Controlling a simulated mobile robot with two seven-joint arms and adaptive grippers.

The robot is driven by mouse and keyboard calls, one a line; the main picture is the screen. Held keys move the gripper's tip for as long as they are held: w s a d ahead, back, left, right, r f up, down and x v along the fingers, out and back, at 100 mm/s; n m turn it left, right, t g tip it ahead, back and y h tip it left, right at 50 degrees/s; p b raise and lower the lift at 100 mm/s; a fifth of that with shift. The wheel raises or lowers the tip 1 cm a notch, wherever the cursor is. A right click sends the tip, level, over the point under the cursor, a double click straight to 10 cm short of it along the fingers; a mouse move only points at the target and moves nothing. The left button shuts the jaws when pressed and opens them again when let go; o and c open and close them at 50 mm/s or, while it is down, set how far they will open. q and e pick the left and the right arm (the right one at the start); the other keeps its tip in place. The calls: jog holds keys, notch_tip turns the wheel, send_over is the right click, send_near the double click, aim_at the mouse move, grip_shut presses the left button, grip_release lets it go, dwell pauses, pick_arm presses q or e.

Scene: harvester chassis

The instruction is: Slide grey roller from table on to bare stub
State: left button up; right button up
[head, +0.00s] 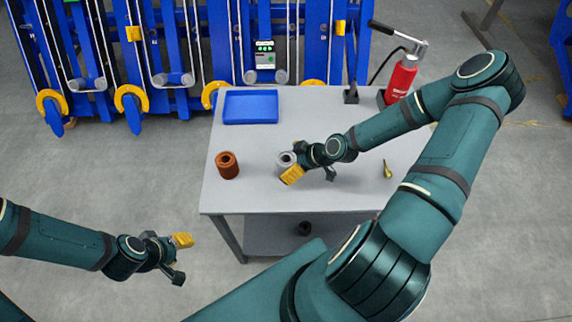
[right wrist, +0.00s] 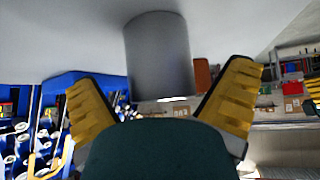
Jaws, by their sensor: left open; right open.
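The grey roller (head: 285,161) stands upright on the table (head: 330,112), its hole facing up. My right gripper (head: 291,168) is open beside the roller, low over the tabletop. In the right wrist view the roller (right wrist: 160,58) shows large between the two yellow fingers, with a gap on each side. My left gripper (head: 183,242) is open and empty, off the table's left front side. The blue chassis (head: 205,35) stands behind the table, with several grey ends low on it. I cannot tell which stub is bare.
A rust-brown roller (head: 228,166) stands left of the grey one. A blue tray (head: 250,107) lies at the back left. A red bottle (head: 401,80) stands at the back right. A small brass piece (head: 387,169) lies right of my right gripper. The front left tabletop is clear.

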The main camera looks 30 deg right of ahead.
jog(key=shift+x, duration=0.95)
jog(key=c, duration=1.3)
jog(key=shift+c, duration=0.2)
jog(key=shift+r, duration=0.15)
